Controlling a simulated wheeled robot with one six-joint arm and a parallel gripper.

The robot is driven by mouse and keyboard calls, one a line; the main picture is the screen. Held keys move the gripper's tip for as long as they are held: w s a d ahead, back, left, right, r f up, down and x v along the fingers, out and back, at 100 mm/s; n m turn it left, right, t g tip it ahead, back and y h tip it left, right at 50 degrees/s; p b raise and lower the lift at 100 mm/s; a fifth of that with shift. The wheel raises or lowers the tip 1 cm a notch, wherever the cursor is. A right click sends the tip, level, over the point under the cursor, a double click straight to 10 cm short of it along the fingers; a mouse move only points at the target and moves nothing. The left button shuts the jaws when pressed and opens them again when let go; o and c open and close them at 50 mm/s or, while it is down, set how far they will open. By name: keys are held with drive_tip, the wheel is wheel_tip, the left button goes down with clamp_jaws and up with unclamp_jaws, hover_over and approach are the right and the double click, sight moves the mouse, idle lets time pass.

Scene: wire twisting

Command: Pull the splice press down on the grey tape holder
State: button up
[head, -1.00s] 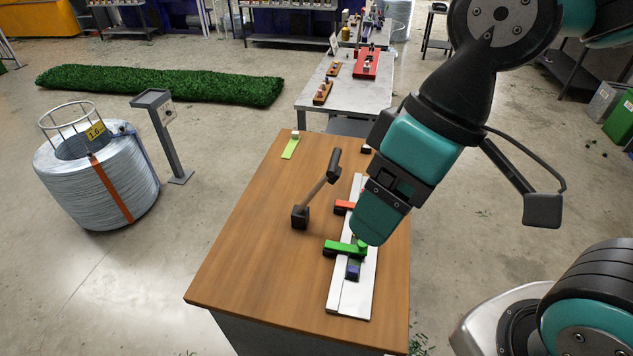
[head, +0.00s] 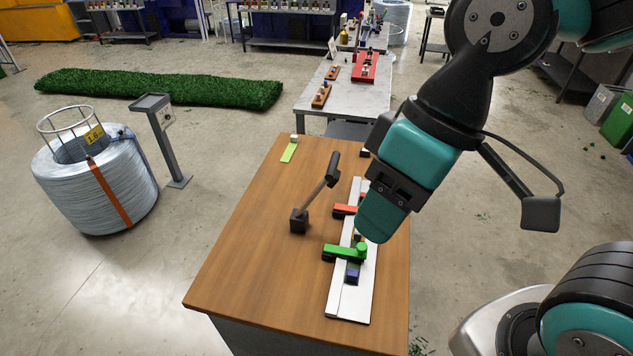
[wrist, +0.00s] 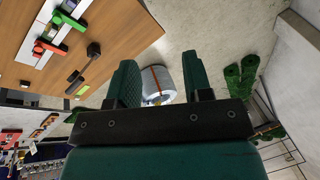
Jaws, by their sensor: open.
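A long light grey plate (head: 347,300) lies on the wooden table. Across it sit a green bar with a round green knob (head: 361,250), a red bar (head: 345,209) and a dark blue block (head: 352,274). A tilted lever with a black grip (head: 333,168) rises from a black base left of the plate. I cannot tell for certain which part is the splice press or the tape holder. My gripper (head: 375,230) hangs above the plate, just beyond the green knob in the picture. In the wrist view my gripper (wrist: 160,85) is open, with nothing between its fingers.
The wooden table (head: 240,250) is bare on its left side. A light green strip (head: 289,152) lies at its far left. A grey table (head: 345,95) stands behind. A wire coil (head: 95,185) and a grey stand (head: 165,140) are on the floor at left.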

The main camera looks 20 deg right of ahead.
wheel_tip(320, 180, down, 3)
drive_tip(key=b, duration=0.2)
drive_tip(key=shift+b, duration=0.4)
drive_tip(key=c, duration=0.7)
wheel_tip(320, 180, down, 17)
drive_tip(key=b, duration=1.7)
drive_tip(key=shift+f, duration=0.1)
clamp_jaws()
drive_tip(key=shift+r, duration=0.2)
